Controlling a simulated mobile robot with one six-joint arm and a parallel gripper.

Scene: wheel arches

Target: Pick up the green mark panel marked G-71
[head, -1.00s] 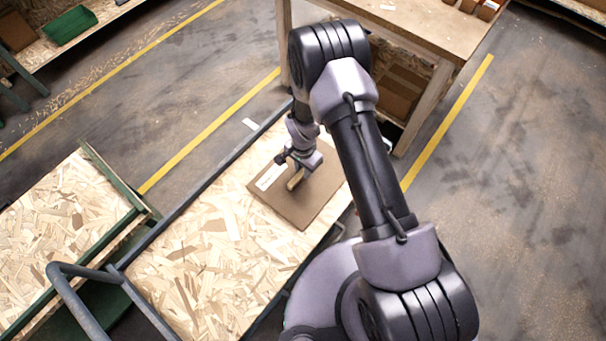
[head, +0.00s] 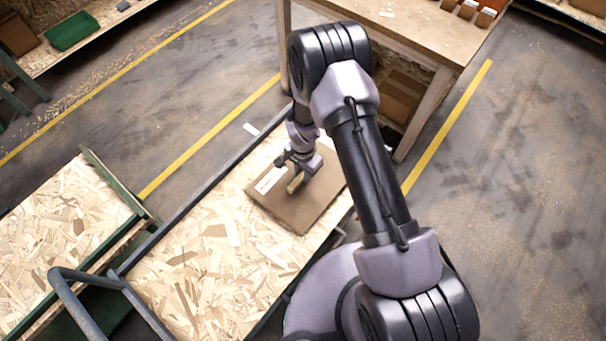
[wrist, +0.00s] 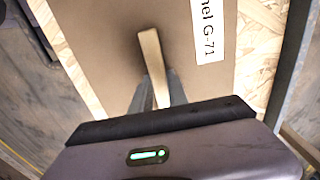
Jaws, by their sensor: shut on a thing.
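A flat brown panel (head: 310,208) lies on the far end of a chipboard-topped cart (head: 220,240) in the head view. Its white label (wrist: 208,30) reads "nel G-71" in the wrist view, the rest cut off. No green mark shows on its visible face. A pale tan grip bar (wrist: 150,50) stands on the panel. My gripper (head: 296,183) is over the panel, with its fingers shut on this bar. I cannot tell whether the panel is clear of the cart top.
A blue-grey rail (head: 210,183) runs along the cart's left side, with a tubular handle (head: 75,300) at the near end. A wooden table (head: 400,25) stands just beyond. Another chipboard cart (head: 65,215) is at left. Open floor (head: 520,190) lies right.

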